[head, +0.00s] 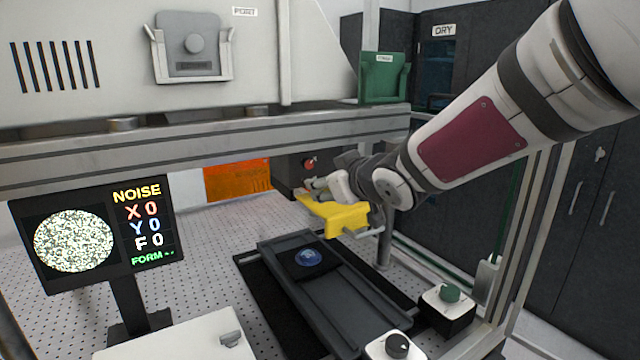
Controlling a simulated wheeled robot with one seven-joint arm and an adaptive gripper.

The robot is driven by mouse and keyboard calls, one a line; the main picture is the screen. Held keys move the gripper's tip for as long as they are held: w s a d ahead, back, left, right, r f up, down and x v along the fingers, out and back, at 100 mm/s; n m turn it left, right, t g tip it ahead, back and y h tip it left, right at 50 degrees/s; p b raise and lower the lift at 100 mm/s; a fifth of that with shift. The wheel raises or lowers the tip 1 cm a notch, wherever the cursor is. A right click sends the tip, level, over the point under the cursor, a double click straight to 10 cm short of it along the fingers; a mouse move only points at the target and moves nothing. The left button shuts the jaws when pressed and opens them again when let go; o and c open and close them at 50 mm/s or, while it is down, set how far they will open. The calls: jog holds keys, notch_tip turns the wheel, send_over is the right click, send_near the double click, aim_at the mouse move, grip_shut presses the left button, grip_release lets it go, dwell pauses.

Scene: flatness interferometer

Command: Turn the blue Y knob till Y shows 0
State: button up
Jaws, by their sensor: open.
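The monitor (98,235) at the left reads NOISE, X 0, Y 0, F 0 and FORM with dashes. The Y line (145,226) is in blue and shows 0. My gripper (314,189) is open, in front of a dark housing (288,174) under the beam. A red knob (309,163) shows on that housing, just above my fingers. I cannot make out a blue knob there; my gripper and wrist cover part of the housing. A yellow part (342,219) shows just below my gripper.
A blue round disc (308,258) sits on a dark sled (325,297) below my gripper. A green knob (450,292) and a black knob (397,345) stand at the front right. The grey beam (200,150) crosses above. An orange panel (237,181) hangs behind.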

jog(key=shift+v, duration=1.25)
dwell(0.9)
jog(key=s+d+m+g+h, duration=0.2)
jog(key=s+d+m+h, duration=0.35)
jog(key=s+d, duration=0.8)
jog(key=s+d+f+m+g, duration=0.1)
jog(key=s+d+f+g, duration=0.1)
jog(key=s, duration=0.7)
jog(key=s+d+f+m+g, duration=0.2)
jog(key=s+d+f, duration=0.1)
jog(key=s, duration=0.6)
jog(key=shift+s+d+g+h, duration=0.15)
jog(key=shift+d+g+h, duration=0.2)
jog(key=shift+d, duration=0.1)
jog(key=shift+m, duration=0.25)
jog(key=shift+c, duration=0.6)
